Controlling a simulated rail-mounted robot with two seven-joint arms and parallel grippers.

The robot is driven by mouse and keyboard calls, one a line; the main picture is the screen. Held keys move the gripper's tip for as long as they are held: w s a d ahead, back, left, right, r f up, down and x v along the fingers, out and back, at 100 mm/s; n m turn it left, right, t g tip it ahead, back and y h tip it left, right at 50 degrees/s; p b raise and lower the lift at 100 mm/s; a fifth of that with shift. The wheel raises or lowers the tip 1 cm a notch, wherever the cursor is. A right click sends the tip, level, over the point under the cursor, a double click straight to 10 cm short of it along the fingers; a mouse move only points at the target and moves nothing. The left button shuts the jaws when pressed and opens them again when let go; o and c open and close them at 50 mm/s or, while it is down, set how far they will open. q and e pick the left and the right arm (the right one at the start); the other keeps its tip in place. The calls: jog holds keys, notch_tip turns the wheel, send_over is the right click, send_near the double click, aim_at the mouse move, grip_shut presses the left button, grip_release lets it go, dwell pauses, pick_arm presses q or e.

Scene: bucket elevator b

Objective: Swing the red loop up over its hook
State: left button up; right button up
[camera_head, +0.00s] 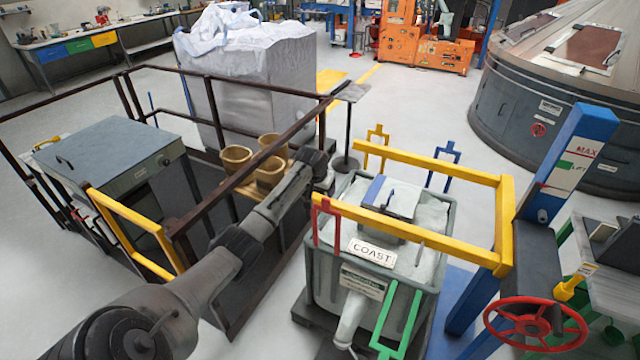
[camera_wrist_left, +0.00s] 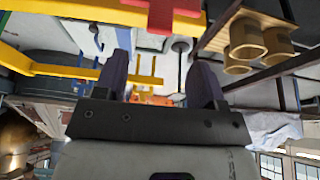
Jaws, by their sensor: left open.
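The red loop (camera_head: 326,222) stands upright at the left front corner of the grey bin (camera_head: 322,270), by the left end of the front yellow beam (camera_head: 410,235). In the left wrist view, a red piece that looks like this loop (camera_wrist_left: 176,14) is cut by the top edge, ahead of the fingers. My left gripper (camera_head: 328,160) is above and behind the red loop in the head view, apart from it. Its two fingers (camera_wrist_left: 160,68) are open with nothing between them. I cannot make out a separate hook for the red loop. My right gripper is out of view.
Yellow (camera_head: 377,134), blue (camera_head: 444,156) and green loops (camera_head: 383,318) stand around the bin. A dark railing (camera_head: 250,140) and several tan buckets (camera_head: 270,172) are close to my left arm. A post (camera_head: 570,165) and red handwheel (camera_head: 535,322) stand at the right.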

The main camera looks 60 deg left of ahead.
pick_arm(q)
jog(key=shift+v, duration=1.4)
